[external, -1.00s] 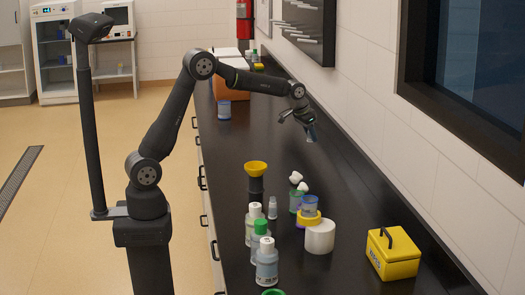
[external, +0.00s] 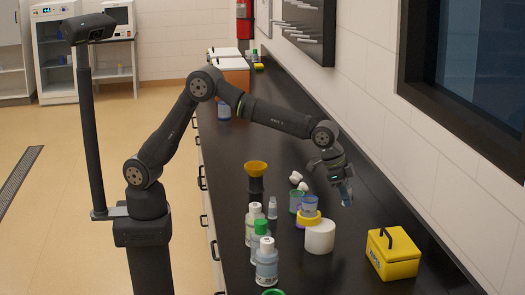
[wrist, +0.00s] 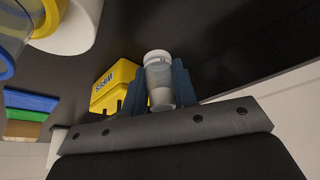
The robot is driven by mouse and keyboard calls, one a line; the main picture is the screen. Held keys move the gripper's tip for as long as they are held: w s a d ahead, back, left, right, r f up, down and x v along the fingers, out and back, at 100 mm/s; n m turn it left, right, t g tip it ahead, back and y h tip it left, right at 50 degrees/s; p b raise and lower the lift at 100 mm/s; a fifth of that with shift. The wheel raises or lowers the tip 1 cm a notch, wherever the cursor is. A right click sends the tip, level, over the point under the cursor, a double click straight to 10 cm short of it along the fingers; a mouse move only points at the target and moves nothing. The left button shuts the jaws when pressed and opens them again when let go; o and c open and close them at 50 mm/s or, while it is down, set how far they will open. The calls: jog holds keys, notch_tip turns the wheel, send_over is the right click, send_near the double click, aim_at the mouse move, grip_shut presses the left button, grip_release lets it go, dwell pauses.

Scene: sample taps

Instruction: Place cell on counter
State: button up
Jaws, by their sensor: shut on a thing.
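My gripper (external: 346,196) is over the right part of the black counter (external: 235,160), between the stacked cups and the wall. In the wrist view, its blue fingers (wrist: 158,92) are shut on the cell (wrist: 160,72), a small clear vial with a white lid and pale contents. In the external view the cell is hard to tell apart from the blue fingers. The gripper points downward there. I cannot tell the exact gap between the cell and the counter.
A yellow box with a black handle (external: 393,255) stands at the front right.

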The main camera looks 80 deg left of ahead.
jog(key=s+d+m+h, duration=0.1)
jog(key=s+d+m, duration=0.1)
jog(key=s+d, duration=0.5)
jog(key=s+d+m, duration=0.1)
jog(key=s+d, duration=0.3)
jog(key=d, duration=0.6)
send_over(328, 270)
jog(key=s, duration=0.1)
jog(key=shift+g, duration=0.4)
jog(key=f, duration=0.2)
jog(key=a+f, duration=0.1)
jog(key=f, duration=0.1)
jog(key=shift+f, duration=3.15)
jog(key=shift+f, duration=0.15)
jog(key=o, duration=0.9)
